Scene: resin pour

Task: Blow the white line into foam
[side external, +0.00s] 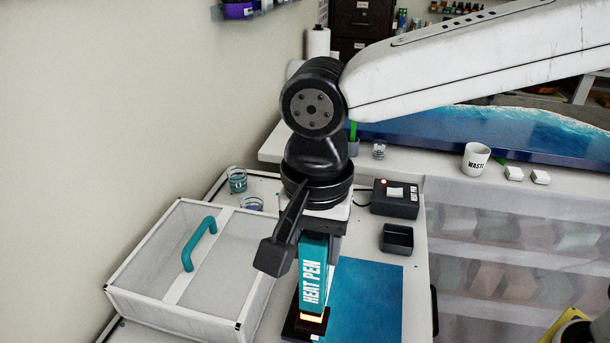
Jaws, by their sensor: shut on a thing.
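The teal heat pen (313,270) stands about upright below my wrist, its white label facing the camera. My gripper (319,238) is shut on its upper part. An orange glow shows at the pen's lower end, just above a dark square base (296,325); I cannot tell whether the pen rests on this base. A blue resin panel (375,290) lies flat on the white bench, right of the pen. No white line can be made out on its visible part; the pen and base hide its left side.
A white-framed clear cover (180,308) with a teal handle stands at left. Small cups (237,180) are behind it. A black switch box (395,199) and an empty black tray (396,238) sit behind the panel. A waste cup (476,159) stands on the back ledge.

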